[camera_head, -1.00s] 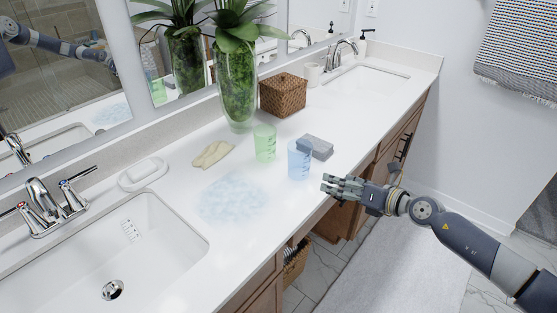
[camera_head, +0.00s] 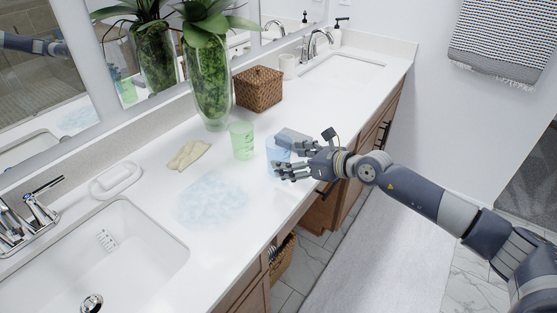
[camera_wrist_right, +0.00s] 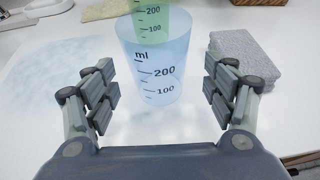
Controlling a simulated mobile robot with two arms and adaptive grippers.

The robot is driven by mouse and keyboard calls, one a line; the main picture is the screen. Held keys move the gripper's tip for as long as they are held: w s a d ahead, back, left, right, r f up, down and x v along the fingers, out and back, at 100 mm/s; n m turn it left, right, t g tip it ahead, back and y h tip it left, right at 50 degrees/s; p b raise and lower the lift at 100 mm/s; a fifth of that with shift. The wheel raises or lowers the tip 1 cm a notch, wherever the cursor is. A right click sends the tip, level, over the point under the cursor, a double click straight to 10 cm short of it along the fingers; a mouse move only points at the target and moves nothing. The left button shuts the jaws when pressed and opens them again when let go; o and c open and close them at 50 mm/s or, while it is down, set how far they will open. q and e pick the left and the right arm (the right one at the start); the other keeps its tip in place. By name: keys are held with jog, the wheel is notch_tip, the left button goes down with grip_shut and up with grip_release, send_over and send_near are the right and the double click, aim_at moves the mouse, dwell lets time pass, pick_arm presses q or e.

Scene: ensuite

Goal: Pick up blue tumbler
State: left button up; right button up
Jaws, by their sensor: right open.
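The blue tumbler (camera_head: 272,150) is a clear bluish cup with measuring marks, upright on the white counter near its front edge. My right gripper (camera_head: 284,157) is at the tumbler and partly hides it in the head view. In the right wrist view the tumbler (camera_wrist_right: 156,75) stands ahead of and between the open fingers of my right gripper (camera_wrist_right: 168,92), with gaps on both sides. My left gripper is not in view.
A green tumbler (camera_head: 242,141) stands just behind the blue one. A grey block (camera_wrist_right: 243,62) lies close to the right finger. A yellowish cloth (camera_head: 188,154), soap dish (camera_head: 116,180), glass vase (camera_head: 211,95) and wicker box (camera_head: 258,89) stand farther off.

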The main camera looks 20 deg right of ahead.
aim_at(279, 158)
jog(key=shift+p+x, duration=0.35)
jog(key=shift+x, duration=2.05)
jog(key=shift+s+a, duration=0.1)
jog(key=shift+s, duration=0.05)
jog(key=shift+c, duration=0.2)
jog(key=c, duration=1.1)
